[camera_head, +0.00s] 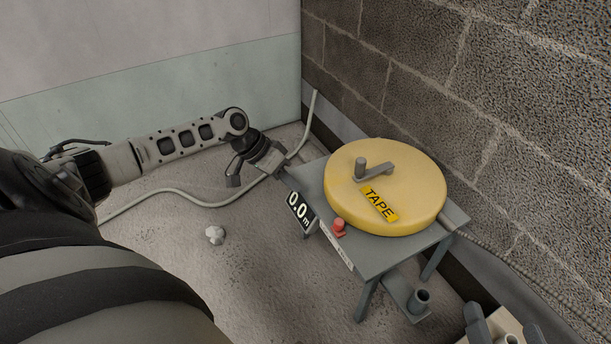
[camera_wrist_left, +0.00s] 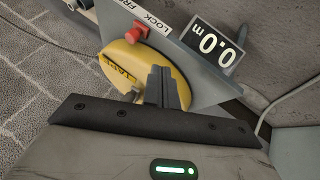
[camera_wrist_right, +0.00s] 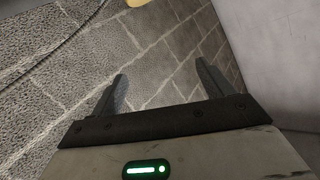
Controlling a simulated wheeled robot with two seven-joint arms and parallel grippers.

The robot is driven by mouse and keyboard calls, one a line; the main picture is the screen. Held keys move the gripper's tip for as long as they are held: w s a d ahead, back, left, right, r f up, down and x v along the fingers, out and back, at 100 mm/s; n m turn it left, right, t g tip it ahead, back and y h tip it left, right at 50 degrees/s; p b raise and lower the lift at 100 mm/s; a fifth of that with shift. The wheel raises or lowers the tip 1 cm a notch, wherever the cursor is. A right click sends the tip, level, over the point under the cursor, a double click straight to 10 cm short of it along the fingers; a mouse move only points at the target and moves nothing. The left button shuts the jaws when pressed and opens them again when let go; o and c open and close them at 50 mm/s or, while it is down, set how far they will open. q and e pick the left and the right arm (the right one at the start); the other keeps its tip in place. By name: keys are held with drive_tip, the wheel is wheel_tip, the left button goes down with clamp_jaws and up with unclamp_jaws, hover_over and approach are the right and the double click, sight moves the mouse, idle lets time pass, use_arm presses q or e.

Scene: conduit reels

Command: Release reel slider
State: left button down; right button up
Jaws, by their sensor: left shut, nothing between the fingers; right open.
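The reel slider is a small red knob (camera_head: 338,225) on the front edge of a grey stand (camera_head: 375,254). In the left wrist view the red knob (camera_wrist_left: 136,33) sits beside a white strip marked LOCK and FRE; I cannot tell exactly which mark it is set at. The yellow reel (camera_head: 410,180), labelled TAPE with a grey crank, lies flat on the stand. My left gripper (camera_head: 280,170) is shut and empty near the stand's left corner, apart from the knob. My right gripper (camera_wrist_right: 160,88) is open and empty, over the floor side near the wall.
A display (camera_head: 300,212) reading 0.0 m hangs on the stand's left side. A pale conduit (camera_head: 185,197) curves over the floor, with a white lump (camera_head: 215,235) nearby. A brick wall (camera_head: 420,70) stands close behind the stand. A grey cup-like tube (camera_head: 419,299) is low at right.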

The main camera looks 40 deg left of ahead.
sight(336, 223)
use_arm(q)
drive_tip(key=w+d+f+b, duration=0.2)
drive_tip(key=d+f+b, duration=0.1)
drive_tip(key=d+f, duration=0.4)
drive_tip(key=shift+w+d+b, duration=0.35)
drive_tip(key=shift+d, duration=0.3)
use_arm(e)
drive_tip(key=shift+w+a+r+t+y, duration=0.15)
drive_tip(key=shift+w+r+t+y, duration=0.1)
drive_tip(key=shift+r+t+y, duration=0.25)
drive_tip(key=shift+w+a+r+t+y, duration=0.1)
drive_tip(key=shift+w+r+t+y, duration=0.15)
drive_tip(key=shift+r, duration=0.3)
